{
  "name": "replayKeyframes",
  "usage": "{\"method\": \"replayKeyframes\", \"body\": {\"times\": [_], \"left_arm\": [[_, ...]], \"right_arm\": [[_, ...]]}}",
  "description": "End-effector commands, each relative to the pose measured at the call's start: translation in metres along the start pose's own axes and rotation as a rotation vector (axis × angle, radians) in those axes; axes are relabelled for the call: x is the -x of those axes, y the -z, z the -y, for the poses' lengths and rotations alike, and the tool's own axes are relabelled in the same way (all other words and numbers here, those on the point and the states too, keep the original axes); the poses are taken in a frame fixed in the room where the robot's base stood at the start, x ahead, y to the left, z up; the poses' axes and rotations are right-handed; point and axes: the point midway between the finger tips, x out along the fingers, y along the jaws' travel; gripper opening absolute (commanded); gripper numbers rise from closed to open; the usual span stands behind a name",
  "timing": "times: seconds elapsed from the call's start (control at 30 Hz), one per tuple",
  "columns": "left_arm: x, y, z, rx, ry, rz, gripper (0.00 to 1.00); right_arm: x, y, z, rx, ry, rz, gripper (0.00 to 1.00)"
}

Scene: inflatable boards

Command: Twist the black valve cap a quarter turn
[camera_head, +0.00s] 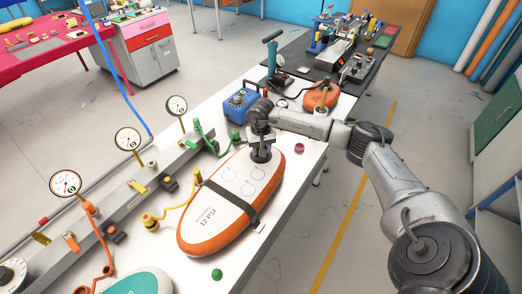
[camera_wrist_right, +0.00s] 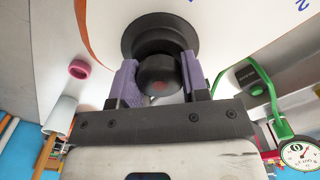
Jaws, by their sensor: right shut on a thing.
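The black valve cap (camera_wrist_right: 158,78) is round and sits in a wider black valve ring (camera_wrist_right: 140,30) on the white face of the inflatable board (camera_head: 222,207). The board is white with an orange rim, a black strap and "12 PSI" printed on it, and lies on the white bench. My right gripper (camera_head: 262,152) points down at the board's far end and hides the cap in the head view. In the right wrist view its purple-padded fingers stand on both sides of the cap, shut on it. My left gripper is not in view.
A blue box (camera_head: 238,104) and an orange board (camera_head: 321,96) stand beyond the gripper. A green hose (camera_head: 205,137) and gauges (camera_head: 177,106) line the bench's left side. A pink ring (camera_head: 300,148) and a green cap (camera_head: 217,274) lie near the board.

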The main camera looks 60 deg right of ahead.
Motion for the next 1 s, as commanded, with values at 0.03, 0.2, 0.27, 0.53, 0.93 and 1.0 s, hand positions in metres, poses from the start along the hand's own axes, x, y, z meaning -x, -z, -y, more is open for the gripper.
{"method": "replayKeyframes", "body": {"times": [0.03, 0.2, 0.27, 0.53, 0.93, 1.0], "left_arm": [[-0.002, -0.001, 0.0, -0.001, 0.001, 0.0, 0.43], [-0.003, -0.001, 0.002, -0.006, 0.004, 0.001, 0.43], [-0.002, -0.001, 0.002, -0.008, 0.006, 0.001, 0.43], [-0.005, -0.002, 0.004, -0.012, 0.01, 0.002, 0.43], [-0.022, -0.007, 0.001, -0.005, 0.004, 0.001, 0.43], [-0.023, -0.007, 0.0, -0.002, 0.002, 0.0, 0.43]], "right_arm": [[-0.001, 0.0, 0.0, 0.016, 0.0, -0.001, 0.21], [0.0, 0.0, 0.0, 0.04, 0.0, -0.001, 0.21], [0.0, 0.0, 0.0, 0.041, 0.0, 0.0, 0.21], [-0.001, 0.0, 0.0, 0.067, 0.0, -0.001, 0.21], [-0.001, 0.001, 0.0, 0.393, -0.001, -0.002, 0.21], [-0.001, 0.001, 0.0, 0.434, 0.0, -0.002, 0.21]]}}
